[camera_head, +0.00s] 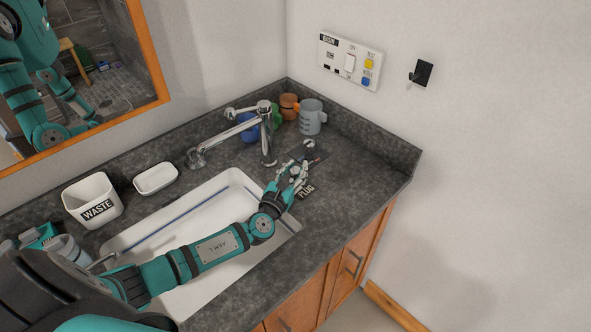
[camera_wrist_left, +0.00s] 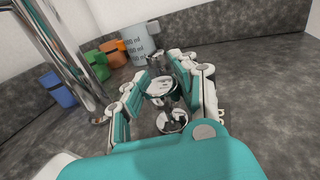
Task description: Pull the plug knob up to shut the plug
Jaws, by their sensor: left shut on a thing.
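The plug knob (camera_wrist_left: 172,119) is a shiny chrome piece standing on the dark counter beside the sink, seen best in the left wrist view. In the head view a round chrome top (camera_head: 309,145) shows just beyond my fingers, by a black "PLUG" label (camera_head: 306,190). My left gripper (camera_head: 297,172) reaches over the sink from the left and is at the knob. In the left wrist view my left gripper (camera_wrist_left: 166,88) has its teal and white fingers on both sides of the chrome knob, shut on it. The drain plug itself is not visible. My right gripper is not in view.
The white sink (camera_head: 150,239) lies under my left arm. A chrome faucet (camera_head: 266,130) stands behind, with blue, green and orange cups and a grey measuring cup (camera_head: 311,117) near the corner. A white waste bin (camera_head: 93,199) and soap dish (camera_head: 155,178) stand left. The right counter is clear.

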